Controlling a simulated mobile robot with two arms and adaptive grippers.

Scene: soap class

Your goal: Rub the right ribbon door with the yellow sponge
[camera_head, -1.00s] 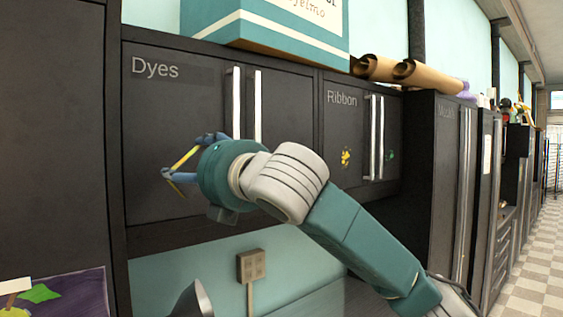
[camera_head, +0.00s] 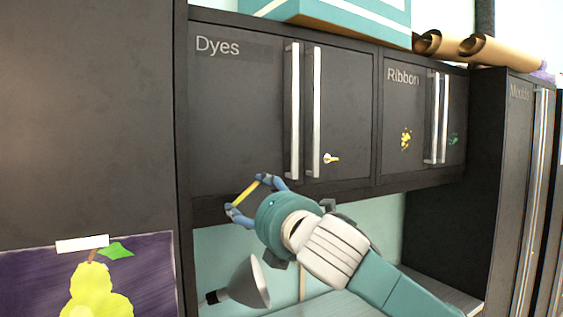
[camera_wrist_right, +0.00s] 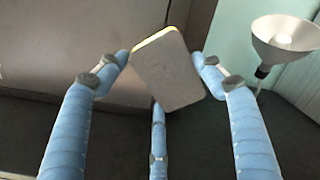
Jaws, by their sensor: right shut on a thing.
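The yellow sponge (camera_head: 246,192) is held between the fingers of my right gripper (camera_head: 248,194). In the right wrist view the sponge (camera_wrist_right: 168,74) shows a broad greyish face with a thin yellow top edge, and the fingers (camera_wrist_right: 165,70) close on its two sides. The right ribbon door (camera_head: 459,105) is on the upper cabinet, right of centre in the head view. It has a vertical metal handle and a small green mark (camera_head: 453,139). My right gripper is well to the left of this door and lower in the picture, apart from it. My left gripper is out of view.
The left ribbon door (camera_head: 395,108) bears a yellow splotch (camera_head: 405,138). A lamp (camera_head: 248,282) stands below my gripper. A tall Molds cabinet (camera_head: 515,180) is at the right.

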